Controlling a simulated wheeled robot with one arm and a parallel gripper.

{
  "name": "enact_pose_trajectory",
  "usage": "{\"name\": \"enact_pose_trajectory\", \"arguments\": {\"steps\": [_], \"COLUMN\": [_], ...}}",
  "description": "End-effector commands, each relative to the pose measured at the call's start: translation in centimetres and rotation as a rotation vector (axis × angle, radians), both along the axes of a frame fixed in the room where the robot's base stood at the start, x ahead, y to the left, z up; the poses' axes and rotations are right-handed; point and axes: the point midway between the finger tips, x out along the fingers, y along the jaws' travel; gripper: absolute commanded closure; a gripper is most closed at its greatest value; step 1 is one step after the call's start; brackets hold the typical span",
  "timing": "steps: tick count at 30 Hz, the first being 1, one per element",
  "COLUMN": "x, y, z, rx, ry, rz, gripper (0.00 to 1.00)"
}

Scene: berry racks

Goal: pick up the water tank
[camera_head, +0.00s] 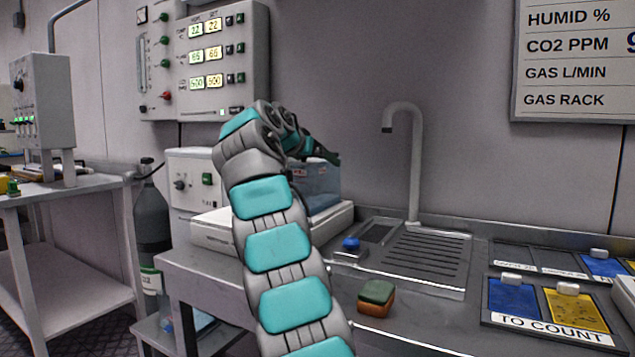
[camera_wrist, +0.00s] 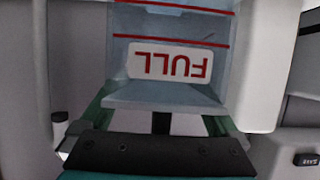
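The water tank (camera_head: 322,183) is a clear bluish box on a white base unit at the back of the bench, partly hidden behind my arm in the head view. In the wrist view the tank (camera_wrist: 165,85) is close and upside down, with red lines and a white FULL label. My gripper (camera_wrist: 160,118) is right at the tank, its greenish fingers wide apart near the tank's two sides. A dark upright piece shows between them. I see no clear contact of fingers and tank. In the head view my gripper is mostly hidden by my wrist.
The white base unit (camera_head: 336,219) is close around the tank. A sink with a tall faucet (camera_head: 415,150) is to the right. A green and orange block (camera_head: 376,298) and a TO COUNT tray (camera_head: 549,327) are on the bench. A control panel (camera_head: 205,60) is on the wall behind.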

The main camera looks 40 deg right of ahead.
Motion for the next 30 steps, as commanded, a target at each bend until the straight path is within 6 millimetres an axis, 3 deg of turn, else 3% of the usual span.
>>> {"name": "enact_pose_trajectory", "arguments": {"steps": [2, 25, 30], "x": [0.00, 0.00, 0.00], "y": [0.01, 0.00, 0.01], "z": [0.00, -0.01, -0.02], "rx": [0.000, 0.000, 0.000], "ry": [0.000, 0.000, 0.000], "rz": [0.000, 0.000, 0.000], "gripper": [0.14, 1.00, 1.00]}}
